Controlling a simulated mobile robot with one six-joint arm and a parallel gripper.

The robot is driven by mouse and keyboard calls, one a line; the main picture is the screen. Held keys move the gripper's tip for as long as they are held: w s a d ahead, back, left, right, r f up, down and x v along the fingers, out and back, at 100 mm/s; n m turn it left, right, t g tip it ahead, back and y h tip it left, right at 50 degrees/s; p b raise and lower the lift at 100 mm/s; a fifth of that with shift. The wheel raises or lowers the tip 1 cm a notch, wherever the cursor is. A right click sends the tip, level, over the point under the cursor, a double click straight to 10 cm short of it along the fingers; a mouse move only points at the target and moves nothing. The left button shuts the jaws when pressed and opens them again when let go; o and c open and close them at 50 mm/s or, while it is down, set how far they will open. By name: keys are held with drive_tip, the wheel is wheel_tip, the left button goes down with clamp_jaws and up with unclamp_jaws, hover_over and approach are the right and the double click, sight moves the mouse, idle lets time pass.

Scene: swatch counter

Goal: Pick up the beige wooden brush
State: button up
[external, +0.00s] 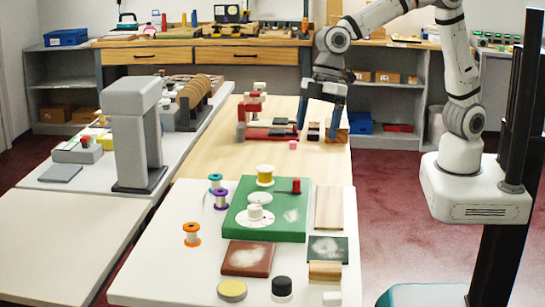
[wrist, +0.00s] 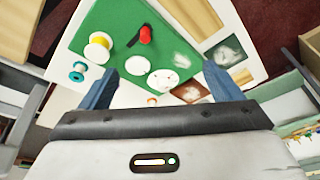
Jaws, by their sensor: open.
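The beige wooden brush (external: 325,270) looks like a small tan block at the right of the white table, in front of a dark green slab with a pale smudge. In the wrist view, a beige piece beside the dark slab appears to be this brush (wrist: 242,77), right of my right finger. Bristles cannot be made out. My gripper (external: 319,127) is above the far wooden table, well behind the brush, its blue fingers pointing down. In the wrist view my gripper (wrist: 159,72) is open with nothing held.
A green board (external: 240,230) carries a yellow spool, a white disc and a red piece. A wooden board (external: 329,207), brown slab (external: 247,259), black-topped cylinder (external: 282,288) and yellow tin (external: 232,290) surround the brush area. A red device (external: 255,105) stands left of my gripper.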

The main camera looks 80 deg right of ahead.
drive_tip(key=a+f+n+g+y+p, duration=0.1)
drive_tip(key=a+f+n, duration=0.1)
drive_tip(key=a, duration=0.7)
drive_tip(key=a+f+n, duration=0.2)
drive_tip(key=a+f, duration=0.1)
drive_tip(key=a, duration=0.6)
drive_tip(key=n+p, duration=0.1)
drive_tip(key=n, duration=0.3)
approach(326, 264)
drive_tip(key=w+f, duration=0.1)
drive_tip(key=f, duration=0.1)
drive_tip(key=shift+g+y, duration=0.3)
drive_tip(key=shift+g, duration=0.1)
drive_tip(key=p+x, duration=0.2)
drive_tip(key=x, duration=0.6)
drive_tip(key=shift+s+a, duration=0.1)
drive_tip(key=c, duration=1.1)
drive_tip(key=shift+o, duration=0.2)
drive_tip(key=shift+r, duration=0.1)
